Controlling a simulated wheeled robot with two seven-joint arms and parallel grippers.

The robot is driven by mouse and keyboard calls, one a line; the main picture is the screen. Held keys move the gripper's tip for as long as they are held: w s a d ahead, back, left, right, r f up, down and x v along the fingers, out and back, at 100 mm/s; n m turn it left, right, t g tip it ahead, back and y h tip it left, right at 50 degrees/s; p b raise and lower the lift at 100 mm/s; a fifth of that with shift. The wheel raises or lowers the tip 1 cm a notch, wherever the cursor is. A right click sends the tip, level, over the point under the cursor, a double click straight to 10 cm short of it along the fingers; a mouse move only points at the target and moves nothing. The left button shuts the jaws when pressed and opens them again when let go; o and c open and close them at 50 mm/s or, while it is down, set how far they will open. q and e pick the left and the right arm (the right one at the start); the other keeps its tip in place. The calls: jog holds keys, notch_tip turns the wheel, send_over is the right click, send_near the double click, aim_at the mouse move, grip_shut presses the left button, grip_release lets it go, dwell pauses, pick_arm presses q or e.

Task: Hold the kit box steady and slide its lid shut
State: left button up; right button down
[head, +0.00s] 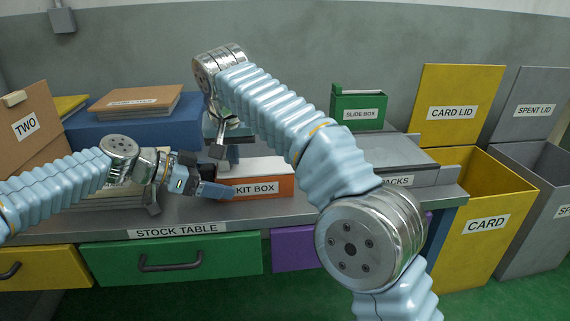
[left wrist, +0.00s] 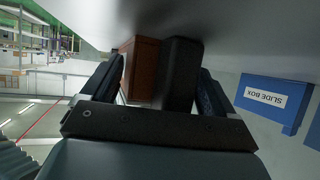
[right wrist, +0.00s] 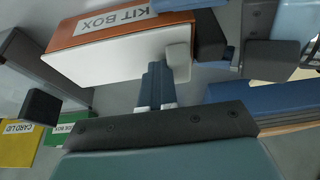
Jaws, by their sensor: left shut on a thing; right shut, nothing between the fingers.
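The orange kit box (head: 285,188) stands on the stock table, its label facing front. Its white lid (head: 265,166) lies on top; the right wrist view shows the lid (right wrist: 110,58) with a pale knob (right wrist: 180,62) at one end. My left gripper (head: 215,187) is shut on the box's left end; the left wrist view shows the orange box wall (left wrist: 141,68) between its fingers. My right gripper (head: 222,150) is shut and empty, its fingertips (right wrist: 155,80) close beside the knob. I cannot tell whether they touch it. The box's left end is partly hidden by my left gripper.
A green slide box (head: 358,110) stands at the back right. Yellow and grey bins (head: 485,224) stand beyond the table's right end.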

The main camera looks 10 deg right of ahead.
pick_arm(q)
jog(key=o, duration=0.5)
dwell(0.5)
jog(key=shift+o, duration=0.2)
